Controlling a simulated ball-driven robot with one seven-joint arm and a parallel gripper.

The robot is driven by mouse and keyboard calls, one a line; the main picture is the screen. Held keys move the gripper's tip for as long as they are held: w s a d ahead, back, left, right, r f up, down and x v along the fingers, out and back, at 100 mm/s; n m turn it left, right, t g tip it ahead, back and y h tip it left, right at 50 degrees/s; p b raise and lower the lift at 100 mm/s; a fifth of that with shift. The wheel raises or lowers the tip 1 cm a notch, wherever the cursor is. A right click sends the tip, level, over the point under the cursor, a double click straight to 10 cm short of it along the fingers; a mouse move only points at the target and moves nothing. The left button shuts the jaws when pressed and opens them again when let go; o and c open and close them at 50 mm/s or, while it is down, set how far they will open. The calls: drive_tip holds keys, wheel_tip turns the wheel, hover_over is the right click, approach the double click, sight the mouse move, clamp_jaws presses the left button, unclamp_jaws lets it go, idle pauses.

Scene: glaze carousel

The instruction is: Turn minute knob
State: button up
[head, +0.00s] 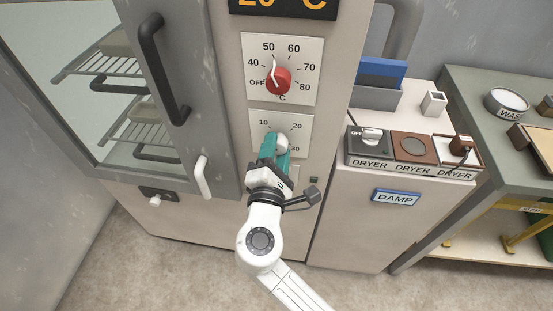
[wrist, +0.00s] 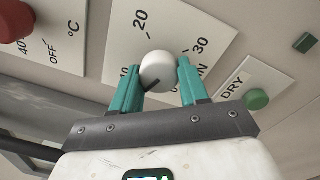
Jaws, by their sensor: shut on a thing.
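The minute knob is a white round knob (head: 283,141) on a white dial plate marked 10, 20 and 30, below the red temperature knob. In the wrist view the knob (wrist: 157,70) sits between the two teal fingers, with a short black mark on its lower left side. My gripper (head: 274,146) is shut on the knob, and it also shows in the wrist view (wrist: 158,78). The fingers hide part of the dial in the head view, so the exact setting is unclear there.
A red knob (head: 278,81) with a temperature scale is just above. The oven door has a dark handle (head: 163,70) and a white latch (head: 202,177) to the left. A green button (wrist: 256,99) by a DRY label is close to the right finger. Dryer boxes (head: 411,149) stand at right.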

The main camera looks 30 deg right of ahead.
drive_tip(key=shift+f+m+b, duration=0.1)
drive_tip(key=shift+m+b, duration=1.8)
drive_tip(key=shift+m, duration=0.4)
drive_tip(key=o, duration=1)
drive_tip(key=shift+o, duration=0.2)
drive_tip(key=shift+s+a, duration=0.1)
drive_tip(key=v, duration=1)
drive_tip(key=shift+s+a, duration=0.2)
